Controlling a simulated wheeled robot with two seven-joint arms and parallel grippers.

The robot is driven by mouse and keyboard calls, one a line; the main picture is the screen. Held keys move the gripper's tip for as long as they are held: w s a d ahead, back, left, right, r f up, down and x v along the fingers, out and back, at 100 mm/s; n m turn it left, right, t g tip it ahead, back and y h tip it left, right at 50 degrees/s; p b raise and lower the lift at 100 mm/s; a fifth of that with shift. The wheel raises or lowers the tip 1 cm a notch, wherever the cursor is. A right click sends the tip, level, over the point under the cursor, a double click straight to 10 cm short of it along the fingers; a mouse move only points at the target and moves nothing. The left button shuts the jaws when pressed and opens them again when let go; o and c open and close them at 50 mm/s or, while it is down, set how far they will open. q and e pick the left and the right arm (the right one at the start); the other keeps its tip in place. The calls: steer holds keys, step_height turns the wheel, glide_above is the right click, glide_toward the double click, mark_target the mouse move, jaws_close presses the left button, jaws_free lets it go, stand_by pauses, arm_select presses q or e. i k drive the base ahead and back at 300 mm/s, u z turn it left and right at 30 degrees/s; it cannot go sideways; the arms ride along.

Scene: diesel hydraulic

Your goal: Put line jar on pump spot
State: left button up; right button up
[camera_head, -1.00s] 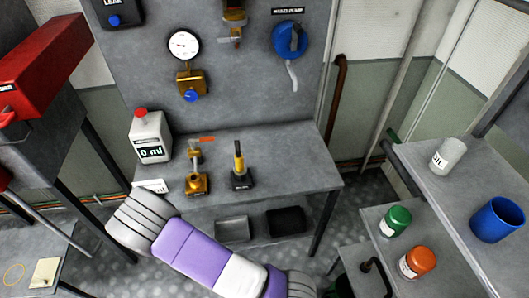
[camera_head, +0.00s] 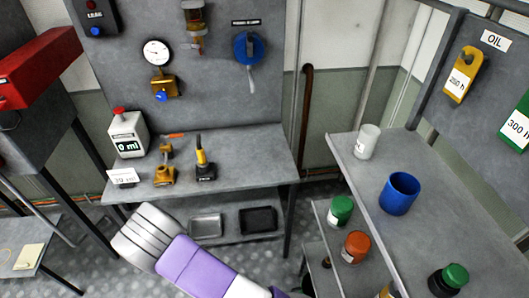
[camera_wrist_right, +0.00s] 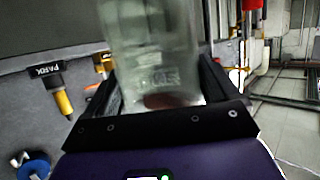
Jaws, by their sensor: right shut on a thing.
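My right gripper (camera_wrist_right: 158,85) is shut on a clear jar (camera_wrist_right: 150,40) in the right wrist view, with a finger on each side. The jar has blurred lettering I cannot read for certain and something reddish-brown at its base. Neither the held jar nor my grippers show in the head view. A blue hand pump (camera_head: 248,48) with a grey spout is on the back panel, under a black label. A workbench (camera_head: 245,150) stands below it. I cannot make out a marked pump spot. My left gripper is not in view.
The right-hand shelf holds a white jar (camera_head: 367,142) and a blue cup (camera_head: 399,194). The bench's right part is clear.

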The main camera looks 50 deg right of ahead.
mark_target(255, 143)
steer(key=z, duration=1.6)
steer(key=k, duration=0.15)
steer(key=u, duration=0.6)
steer(key=i, duration=0.1)
steer(key=z, duration=0.05)
